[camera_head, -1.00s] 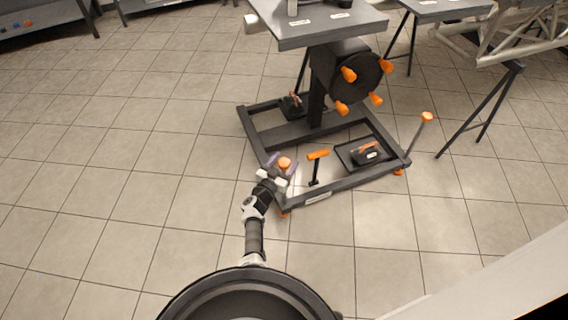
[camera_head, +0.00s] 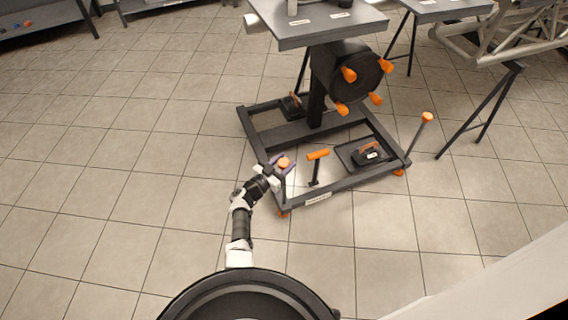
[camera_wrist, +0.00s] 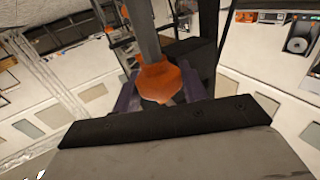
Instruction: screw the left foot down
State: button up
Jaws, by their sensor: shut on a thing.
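The left foot's orange knob (camera_head: 284,162) stands at the near left corner of the dark stand frame (camera_head: 355,180). An orange foot pad (camera_head: 283,213) shows below that corner. My gripper (camera_head: 281,167) is at the knob, with its purple fingers on either side of it. In the wrist view, the orange knob (camera_wrist: 160,82) sits between the purple fingers of my gripper (camera_wrist: 158,93), which is shut on it. A grey rod (camera_wrist: 143,32) runs from the knob. The exact finger contact is partly hidden.
Another orange knob (camera_head: 428,117) on a tilted-looking rod stands at the frame's right corner. A handwheel (camera_head: 358,78) with orange grips is above. The tiled floor (camera_head: 120,190) at left is clear.

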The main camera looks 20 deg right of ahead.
jog(key=m+g+h+b, duration=0.1)
jog(key=g, duration=0.1)
jog(key=f+m+g+b, duration=0.1)
jog(key=m+g+b, duration=0.1)
jog(key=shift+a+h, duration=0.1)
jog(key=shift+h, duration=0.3)
jog(key=m+g+b, duration=0.2)
jog(key=g+b, duration=0.2)
jog(key=shift+b, duration=0.4)
jog(key=m+g+b, duration=0.2)
jog(key=g+b, duration=0.1)
jog(key=b, duration=0.1)
jog(key=shift+r, duration=0.1)
jog(key=shift+r+m+g+b, duration=0.1)
jog(key=shift+m+g+b, duration=0.3)
jog(key=shift+b, duration=0.2)
jog(key=shift+r+m+g+b, duration=0.25)
jog(key=shift+m+g+b, duration=0.05)
jog(key=shift+g+b, duration=0.2)
jog(key=o, duration=0.9)
jog(key=shift+o, duration=0.2)
